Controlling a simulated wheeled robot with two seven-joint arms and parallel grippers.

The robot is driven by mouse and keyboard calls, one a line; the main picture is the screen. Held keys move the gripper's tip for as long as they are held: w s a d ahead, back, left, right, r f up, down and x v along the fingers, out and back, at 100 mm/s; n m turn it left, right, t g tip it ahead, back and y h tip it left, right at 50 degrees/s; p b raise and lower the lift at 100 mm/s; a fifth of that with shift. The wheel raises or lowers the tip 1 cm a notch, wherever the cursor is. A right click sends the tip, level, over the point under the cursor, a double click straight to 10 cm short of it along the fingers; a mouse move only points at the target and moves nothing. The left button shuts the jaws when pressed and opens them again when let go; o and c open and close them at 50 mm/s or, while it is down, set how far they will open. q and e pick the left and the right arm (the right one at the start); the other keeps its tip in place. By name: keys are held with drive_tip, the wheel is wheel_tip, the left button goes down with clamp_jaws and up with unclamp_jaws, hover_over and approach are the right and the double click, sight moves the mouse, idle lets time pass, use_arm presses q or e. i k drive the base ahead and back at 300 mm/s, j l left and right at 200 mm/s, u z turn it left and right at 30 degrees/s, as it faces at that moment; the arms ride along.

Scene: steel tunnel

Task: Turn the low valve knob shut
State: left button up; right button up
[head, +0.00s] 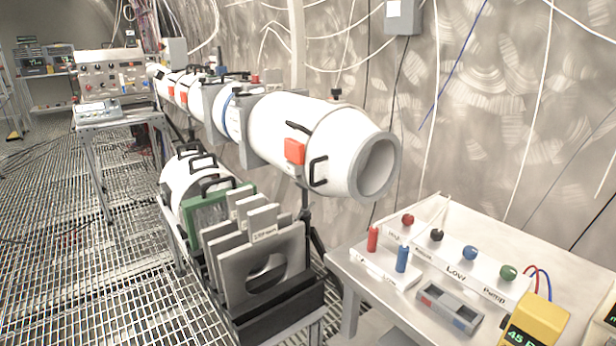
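The low valve knob (469,253) is a small blue ball-shaped knob on the top of a white block (480,273), on the table at the lower right. The word "Low" is printed on the block's front face below it. A red knob (408,219) and a black knob (437,235) are to its left, and a green knob (508,272) above the word "Pump" is to its right. I cannot tell from this view how far the blue knob is turned. Neither of my grippers is in view.
On the same table (354,272) are a white base with a red cylinder (373,238) and a blue cylinder (402,258), a grey tray (447,306) and a yellow meter (537,322). A white tube (270,125) with an open end and a rack of grey plates (262,265) stand left of it.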

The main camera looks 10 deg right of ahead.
sight(471, 253)
drive_tip(key=z, duration=1.35)
drive_tip(key=j, duration=0.2)
